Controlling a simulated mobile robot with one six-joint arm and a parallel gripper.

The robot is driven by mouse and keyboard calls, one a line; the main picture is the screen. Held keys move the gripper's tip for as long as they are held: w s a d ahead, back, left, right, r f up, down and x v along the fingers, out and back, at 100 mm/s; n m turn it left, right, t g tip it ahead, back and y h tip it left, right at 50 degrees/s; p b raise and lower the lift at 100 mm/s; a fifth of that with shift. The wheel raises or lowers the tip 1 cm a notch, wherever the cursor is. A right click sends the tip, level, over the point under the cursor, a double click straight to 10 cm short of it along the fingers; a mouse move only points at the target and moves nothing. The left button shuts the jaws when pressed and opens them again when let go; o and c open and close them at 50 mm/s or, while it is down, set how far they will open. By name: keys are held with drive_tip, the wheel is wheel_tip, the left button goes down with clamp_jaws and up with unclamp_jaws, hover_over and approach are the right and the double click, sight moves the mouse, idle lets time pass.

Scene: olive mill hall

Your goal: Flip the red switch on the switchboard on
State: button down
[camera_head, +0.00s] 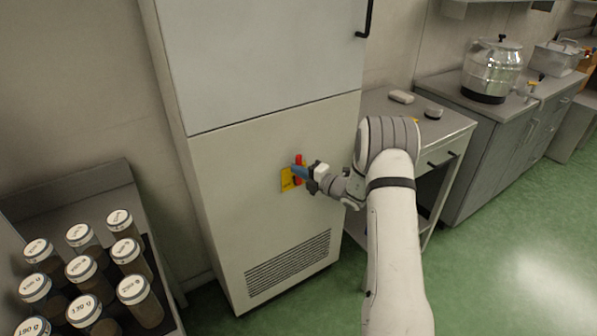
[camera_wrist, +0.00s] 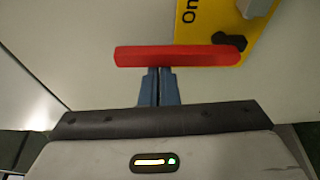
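The red switch (camera_head: 298,159) is a narrow handle on a yellow plate (camera_head: 287,181) on the front of the tall pale cabinet. In the wrist view the red switch (camera_wrist: 175,56) lies across the picture as a bar. The yellow plate (camera_wrist: 212,22) is behind its right end and carries the word "On". My gripper (camera_head: 298,170) is at the switch. In the wrist view its two blue fingers (camera_wrist: 158,85) are together, with nothing seen between them. Their tips meet the bar's lower edge in the picture; I cannot tell whether they touch it.
The cabinet (camera_head: 263,135) has a vent grille low down and a black door handle above. A rack of lidded jars (camera_head: 82,268) stands at the left. A grey table (camera_head: 455,122) is right of the cabinet, near my arm. Green floor is clear at right.

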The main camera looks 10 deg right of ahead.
drive_tip(key=a, duration=0.1)
drive_tip(key=s+a, duration=0.1)
drive_tip(key=a, duration=0.1)
drive_tip(key=shift+s, duration=0.1)
drive_tip(key=v, duration=1)
drive_tip(key=shift+s+a+f+b, duration=0.2)
drive_tip(key=shift+a+b, duration=0.1)
drive_tip(key=shift+b, duration=0.1)
drive_tip(key=s+a+r+n+g, duration=0.6)
drive_tip(key=s+n, duration=0.4)
drive_tip(key=n, duration=0.1)
drive_tip(key=s+a+r+n+g, duration=0.55)
drive_tip(key=s+n, duration=0.45)
drive_tip(key=n, duration=0.2)
drive_tip(key=s+d+r+n+h+p, duration=0.1)
drive_tip(key=s+d+r+n+h, duration=0.1)
drive_tip(key=s+d+n+h, duration=0.2)
drive_tip(key=s+d+r+n+t+h, duration=0.1)
drive_tip(key=s+d+n+h, duration=0.4)
drive_tip(key=s+n, duration=0.7)
drive_tip(key=shift+d+r+n+h+p, duration=0.3)
drive_tip(key=shift+r+n+h, duration=0.35)
drive_tip(key=shift+n+h, duration=1.45)
